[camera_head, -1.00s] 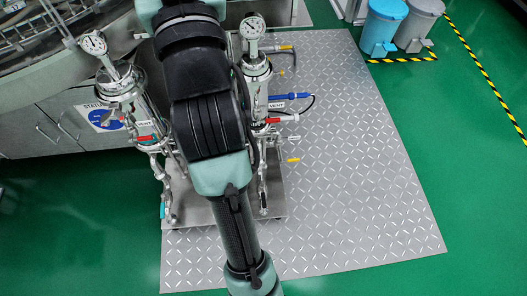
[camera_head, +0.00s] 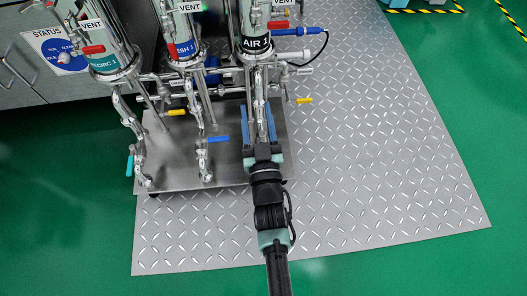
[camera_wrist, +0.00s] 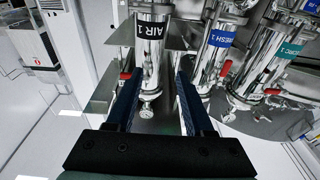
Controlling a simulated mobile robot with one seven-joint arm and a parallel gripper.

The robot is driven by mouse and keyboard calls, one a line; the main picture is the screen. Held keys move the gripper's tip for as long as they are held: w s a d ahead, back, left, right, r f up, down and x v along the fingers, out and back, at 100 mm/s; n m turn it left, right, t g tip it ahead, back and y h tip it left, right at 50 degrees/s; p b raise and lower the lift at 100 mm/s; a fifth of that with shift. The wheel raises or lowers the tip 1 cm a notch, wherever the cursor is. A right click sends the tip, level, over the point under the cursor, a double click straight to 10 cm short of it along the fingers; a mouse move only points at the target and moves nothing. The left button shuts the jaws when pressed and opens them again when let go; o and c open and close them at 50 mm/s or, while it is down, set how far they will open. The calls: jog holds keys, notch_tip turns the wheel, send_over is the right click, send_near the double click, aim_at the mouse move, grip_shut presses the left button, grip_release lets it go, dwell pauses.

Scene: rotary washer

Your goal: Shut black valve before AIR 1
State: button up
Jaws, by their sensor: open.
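The AIR 1 filter housing (camera_head: 255,17) is a shiny steel cylinder at the upper middle of the head view, with a black AIR 1 label. It also shows in the wrist view (camera_wrist: 152,69). A steel pipe runs down below it. My gripper (camera_head: 258,106) is open, its two blue fingers pointing up toward the housing on either side of this pipe. In the wrist view my gripper (camera_wrist: 156,76) shows the fingers wide apart with nothing clasped. I cannot make out the black valve handle; it may be hidden by the gripper or pipework.
The FRESH 1 housing (camera_head: 186,40) and the RECIRC 1 housing (camera_head: 110,50) stand to the left. Blue (camera_head: 219,139), yellow (camera_head: 176,112) and teal (camera_head: 130,166) valve handles sit on nearby pipes. The metal floor plate (camera_head: 370,150) is clear to the right.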

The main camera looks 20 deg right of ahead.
jog(key=s+f+g+b, duration=0.1)
jog(key=s+f+b, duration=0.3)
jog(key=f, duration=0.7)
jog(key=s+f+g+b, duration=0.1)
jog(key=s+f+b, duration=0.35)
jog(key=f, duration=0.65)
jog(key=b+x, duration=0.6)
jog(key=x, duration=0.5)
jog(key=shift+w+f, duration=0.15)
jog(key=shift+w, duration=0.25)
jog(key=shift+w+d, duration=0.15)
jog(key=shift+w, duration=0.35)
grip_shut()
